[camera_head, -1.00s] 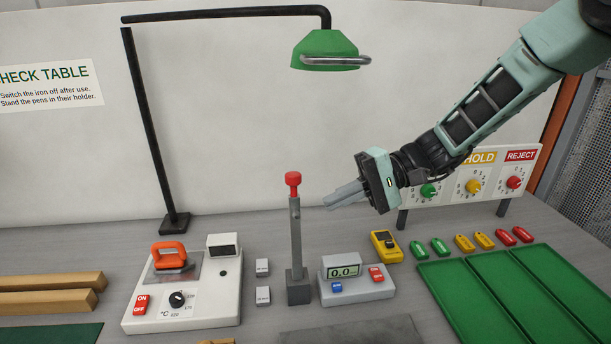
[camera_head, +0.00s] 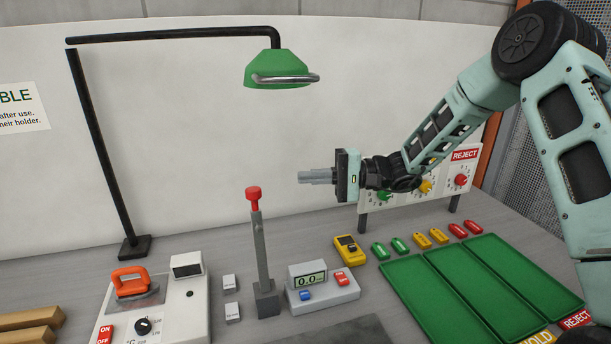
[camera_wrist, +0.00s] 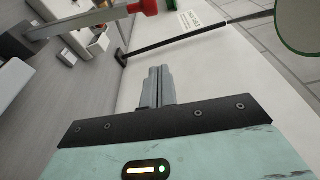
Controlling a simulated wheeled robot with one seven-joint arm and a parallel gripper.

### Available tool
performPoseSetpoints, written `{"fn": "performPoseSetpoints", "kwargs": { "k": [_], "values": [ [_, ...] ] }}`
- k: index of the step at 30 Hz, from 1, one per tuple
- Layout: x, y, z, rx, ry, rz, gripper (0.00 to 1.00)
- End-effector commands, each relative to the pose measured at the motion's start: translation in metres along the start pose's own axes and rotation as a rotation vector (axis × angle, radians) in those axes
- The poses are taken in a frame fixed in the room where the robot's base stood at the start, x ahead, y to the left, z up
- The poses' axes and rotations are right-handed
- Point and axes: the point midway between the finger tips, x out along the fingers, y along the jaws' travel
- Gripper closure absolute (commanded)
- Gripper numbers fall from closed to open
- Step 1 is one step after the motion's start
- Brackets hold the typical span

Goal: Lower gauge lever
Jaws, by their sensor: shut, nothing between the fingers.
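The gauge lever (camera_head: 260,247) is a grey upright post with a red knob (camera_head: 253,194) on top, standing on a dark block base (camera_head: 267,302). The gauge (camera_head: 318,289) beside it reads 0.0 and has a blue and a red button. My gripper (camera_head: 305,177) is shut and empty, pointing left. It appears above and to the right of the red knob, apart from it. In the wrist view, the closed fingers (camera_wrist: 158,85) point up the picture, and the red knob (camera_wrist: 146,6) shows at the top edge with the lever (camera_wrist: 85,20) running left.
A lamp (camera_head: 280,68) hangs on a black arm above. A yellow meter (camera_head: 348,252), several coloured tags and green trays (camera_head: 480,245) lie to the right. A dial panel (camera_head: 455,190) stands behind my arm.

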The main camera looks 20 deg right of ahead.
Motion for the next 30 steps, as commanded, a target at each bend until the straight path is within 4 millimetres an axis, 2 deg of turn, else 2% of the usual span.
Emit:
{"fn": "performPoseSetpoints", "kwargs": {
  "k": [3, 11, 15, 19, 30],
  "values": [
    [0.026, -0.005, 0.002, 0.002, -0.006, 0.0, 1.0],
    [0.079, -0.005, 0.002, 0.001, -0.005, 0.0, 1.0],
    [0.082, -0.005, 0.023, 0.003, -0.002, 0.001, 1.0],
    [0.085, -0.003, 0.034, 0.002, -0.002, 0.0, 1.0],
    [0.086, 0.0, 0.04, -0.001, -0.001, 0.0, 1.0]
  ]
}}
